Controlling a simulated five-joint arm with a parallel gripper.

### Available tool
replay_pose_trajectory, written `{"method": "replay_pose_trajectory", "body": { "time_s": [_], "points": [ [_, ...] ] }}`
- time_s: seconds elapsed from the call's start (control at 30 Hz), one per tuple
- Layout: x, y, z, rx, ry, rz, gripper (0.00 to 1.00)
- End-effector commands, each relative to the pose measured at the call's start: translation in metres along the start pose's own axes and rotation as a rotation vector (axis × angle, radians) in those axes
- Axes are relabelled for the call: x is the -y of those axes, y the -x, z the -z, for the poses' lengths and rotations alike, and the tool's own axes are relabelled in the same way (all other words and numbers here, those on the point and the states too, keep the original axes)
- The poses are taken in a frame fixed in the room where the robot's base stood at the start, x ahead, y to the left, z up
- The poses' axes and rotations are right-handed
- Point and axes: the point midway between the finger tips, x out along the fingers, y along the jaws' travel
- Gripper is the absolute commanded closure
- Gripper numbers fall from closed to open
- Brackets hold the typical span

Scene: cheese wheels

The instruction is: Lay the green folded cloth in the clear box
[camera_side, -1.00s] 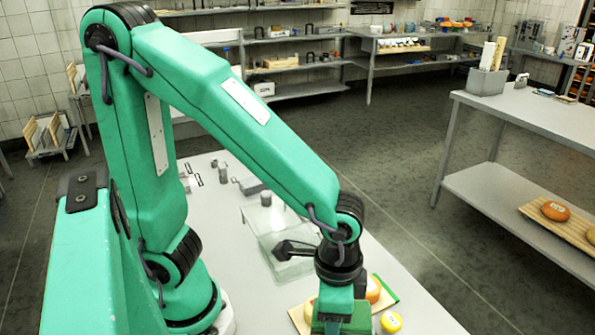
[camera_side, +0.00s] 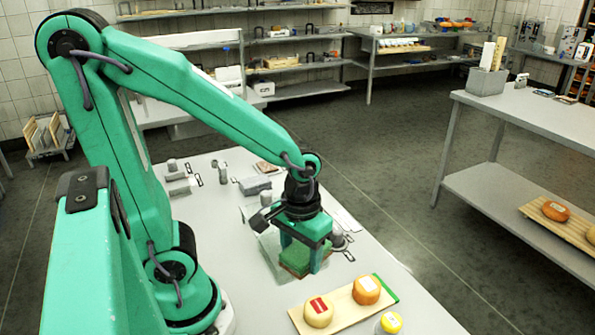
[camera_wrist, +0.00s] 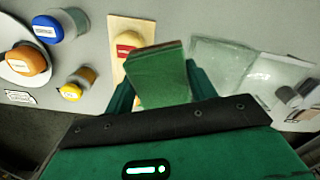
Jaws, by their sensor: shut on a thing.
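The green folded cloth (camera_side: 296,258) is held between the fingers of my gripper (camera_side: 304,252), which is shut on it. In the wrist view the cloth (camera_wrist: 158,75) sticks out between the fingertips of my gripper (camera_wrist: 160,92). The clear box (camera_side: 266,252) stands on the table, partly hidden behind my gripper and the cloth in the side view. In the wrist view the box (camera_wrist: 228,62) is right of the cloth, partly behind a finger. The side view puts the cloth at the box's near right part; I cannot tell its height over the box.
A wooden board (camera_side: 347,317) with a cheese wheel with a red label (camera_side: 318,311) and an orange cheese wheel (camera_side: 366,290) lies in front. Grey weights and small metal parts (camera_side: 222,172) lie behind the box.

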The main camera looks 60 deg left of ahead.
Motion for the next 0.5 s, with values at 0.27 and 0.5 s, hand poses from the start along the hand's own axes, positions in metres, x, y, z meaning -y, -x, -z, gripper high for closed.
{"method": "replay_pose_trajectory", "body": {
  "time_s": [0.27, 0.5],
  "points": [
    [0.003, -0.001, 0.001, 0.001, 0.015, 0.000, 0.70],
    [0.013, -0.008, 0.008, 0.002, 0.018, 0.001, 0.70]
  ]
}}
